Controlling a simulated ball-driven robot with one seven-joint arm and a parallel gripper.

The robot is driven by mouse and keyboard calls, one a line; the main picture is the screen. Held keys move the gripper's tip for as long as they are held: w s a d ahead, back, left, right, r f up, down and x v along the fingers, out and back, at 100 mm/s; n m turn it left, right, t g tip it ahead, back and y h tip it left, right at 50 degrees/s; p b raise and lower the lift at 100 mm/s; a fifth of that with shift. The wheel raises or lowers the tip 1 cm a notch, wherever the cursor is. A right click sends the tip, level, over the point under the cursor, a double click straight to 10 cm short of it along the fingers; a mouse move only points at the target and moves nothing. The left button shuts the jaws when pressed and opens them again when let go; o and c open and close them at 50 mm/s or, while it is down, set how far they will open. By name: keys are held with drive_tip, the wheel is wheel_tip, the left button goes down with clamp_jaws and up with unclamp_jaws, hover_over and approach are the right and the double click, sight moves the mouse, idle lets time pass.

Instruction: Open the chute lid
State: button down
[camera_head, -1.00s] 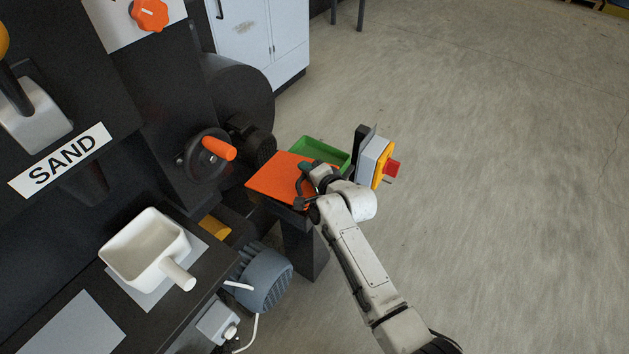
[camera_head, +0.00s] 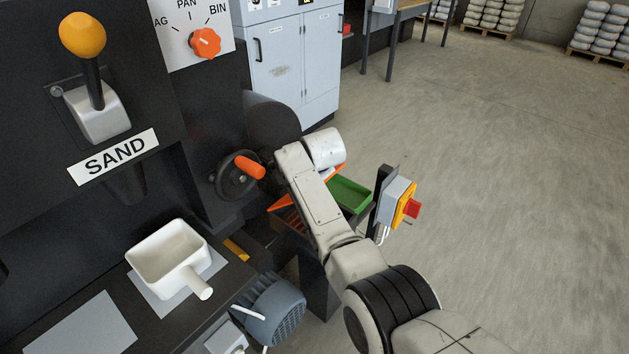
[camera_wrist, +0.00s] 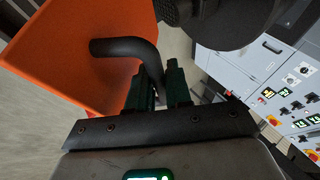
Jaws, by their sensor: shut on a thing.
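The orange chute lid (camera_head: 334,172) is tilted up off the chute box in the head view, mostly hidden behind my arm. Dark orange-edged slots (camera_head: 291,216) show below it at the left. In the wrist view the lid (camera_wrist: 60,65) fills the left side as a steep orange panel, with a curved black handle (camera_wrist: 122,46) on it. My gripper (camera_wrist: 160,78) is shut on this handle. In the head view the gripper itself is hidden behind my arm.
A green tray (camera_head: 349,194) is right beside the chute. A post-mounted box with a red button (camera_head: 412,208) stands further right. A handwheel with an orange knob (camera_head: 250,167) is close on the left. A white scoop (camera_head: 168,258) rests on the bench. Open floor lies right.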

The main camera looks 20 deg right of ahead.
drive_tip(key=shift+w+a+r, duration=0.15)
drive_tip(key=shift+w+a, duration=0.1)
idle(0.3)
drive_tip(key=c, duration=1.1)
unclamp_jaws()
drive_tip(key=shift+v, duration=5.4)
drive_tip(key=shift+w, duration=0.1)
drive_tip(key=shift+c, duration=0.2)
